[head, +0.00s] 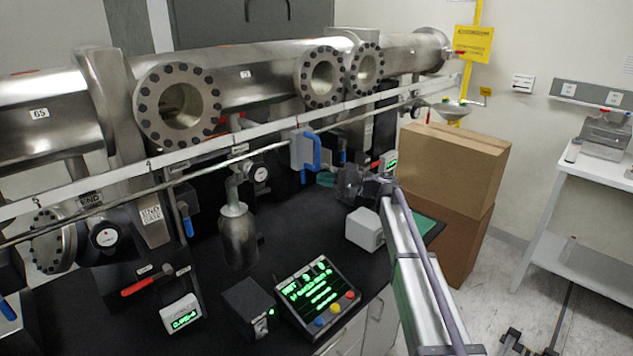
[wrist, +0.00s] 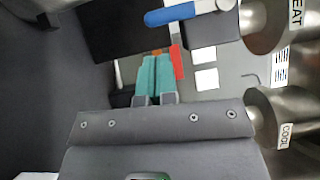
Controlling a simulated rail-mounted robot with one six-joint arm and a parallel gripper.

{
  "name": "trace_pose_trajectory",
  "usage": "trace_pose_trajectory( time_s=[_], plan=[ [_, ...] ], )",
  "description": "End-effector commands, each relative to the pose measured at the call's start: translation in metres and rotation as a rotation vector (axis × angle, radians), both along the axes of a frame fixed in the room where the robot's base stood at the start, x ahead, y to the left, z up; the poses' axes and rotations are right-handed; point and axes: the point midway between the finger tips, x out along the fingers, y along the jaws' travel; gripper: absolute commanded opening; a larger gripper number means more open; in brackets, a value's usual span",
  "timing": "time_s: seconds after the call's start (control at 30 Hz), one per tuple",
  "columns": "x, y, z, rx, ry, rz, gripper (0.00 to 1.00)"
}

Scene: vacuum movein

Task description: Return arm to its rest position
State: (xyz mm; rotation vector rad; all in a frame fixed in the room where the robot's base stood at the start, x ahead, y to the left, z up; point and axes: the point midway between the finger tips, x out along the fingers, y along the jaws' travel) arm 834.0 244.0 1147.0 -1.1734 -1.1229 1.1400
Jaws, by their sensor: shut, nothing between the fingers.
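My gripper (head: 326,179) is at the end of my arm, over the back of the black bench, just below the steel rail and near a blue handle (head: 313,152). In the wrist view, its two teal fingers (wrist: 155,76) lie side by side, shut, with no object visible between them. A red part (wrist: 178,62) appears close to the right finger; I cannot tell whether they touch. A blue-ended lever (wrist: 170,15) shows beyond the fingertips. In the head view, my arm runs from the lower right to the gripper.
Large steel vacuum tubes (head: 245,75) and a long white rail (head: 230,145) span the back. A control panel (head: 316,297), a gauge box (head: 181,313) and a white box (head: 364,229) stand on the bench. Cardboard boxes (head: 455,160) stand right; floor is open beyond.

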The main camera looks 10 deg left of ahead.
Motion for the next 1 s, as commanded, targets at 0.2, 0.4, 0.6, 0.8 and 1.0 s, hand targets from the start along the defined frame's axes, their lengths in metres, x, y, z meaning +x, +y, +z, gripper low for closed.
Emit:
trace_pose_trajectory(
  time_s=[0.2, 0.4, 0.6, 0.8, 1.0],
  plan=[
    [-0.006, -0.066, 0.000, 0.000, 0.000, -0.006, 0.00],
    [-0.009, -0.096, -0.001, 0.000, 0.000, -0.004, 0.00],
    [-0.010, -0.099, -0.006, -0.035, -0.005, 0.000, 0.00],
    [-0.104, -0.113, -0.088, -0.526, -0.006, 0.028, 0.00],
    [-0.269, -0.188, -0.167, -1.231, 0.011, 0.084, 0.00]
  ],
)
